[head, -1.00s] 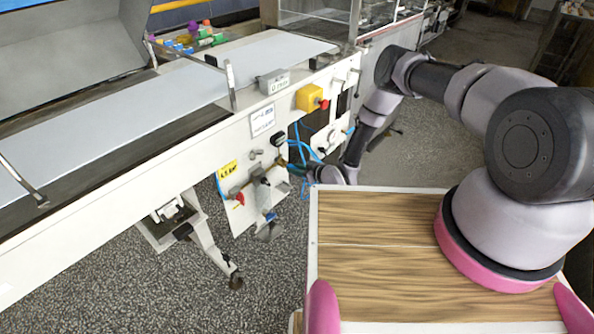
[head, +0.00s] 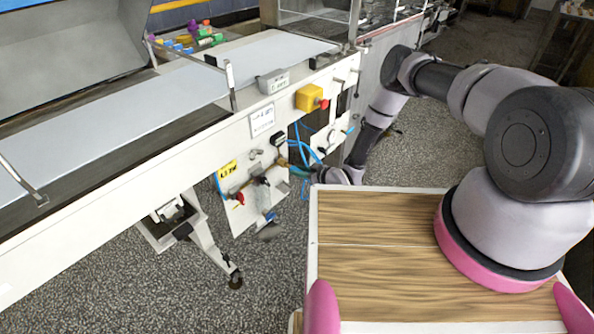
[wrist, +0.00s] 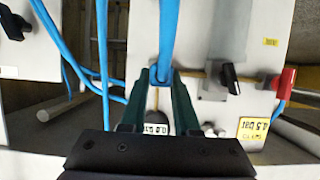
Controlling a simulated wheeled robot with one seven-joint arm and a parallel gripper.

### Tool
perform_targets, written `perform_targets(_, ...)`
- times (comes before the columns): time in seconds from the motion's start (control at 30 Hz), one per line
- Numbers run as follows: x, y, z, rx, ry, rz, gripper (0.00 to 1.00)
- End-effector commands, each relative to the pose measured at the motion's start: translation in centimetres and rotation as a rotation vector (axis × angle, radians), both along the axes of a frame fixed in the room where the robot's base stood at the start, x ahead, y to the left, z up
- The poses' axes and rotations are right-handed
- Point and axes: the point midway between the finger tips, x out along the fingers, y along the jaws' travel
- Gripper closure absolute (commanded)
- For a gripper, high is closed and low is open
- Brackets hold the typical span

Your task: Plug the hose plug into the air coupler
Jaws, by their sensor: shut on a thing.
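My gripper (wrist: 163,84) is shut on the end of a blue hose (wrist: 168,35), held between its two dark green fingers. The hose plug itself is mostly hidden between the fingers. In the wrist view a brass pipe (wrist: 196,74) runs just behind the fingers towards a black-handled valve (wrist: 230,78) on the white panel (wrist: 215,30). I cannot clearly pick out the air coupler or tell whether the plug touches it. In the head view my gripper (head: 299,170) is small, beside the white panel, with the blue hose (head: 303,150) above it.
A red valve handle (wrist: 284,80) and a yellow pressure label (wrist: 252,128) are on the panel. More blue hoses (wrist: 103,50) hang to the left. In the head view the conveyor machine (head: 160,150) stands left, with a yellow stop-button box (head: 309,97) above. Open floor lies below.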

Motion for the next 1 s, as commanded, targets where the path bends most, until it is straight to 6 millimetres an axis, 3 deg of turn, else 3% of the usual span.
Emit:
perform_targets(0.33,-0.8,-1.01,0.04,0.001,0.0,0.0,1.0)
perform_targets(1.0,-0.84,-1.08,0.04,0.0,0.0,-0.001,1.0)
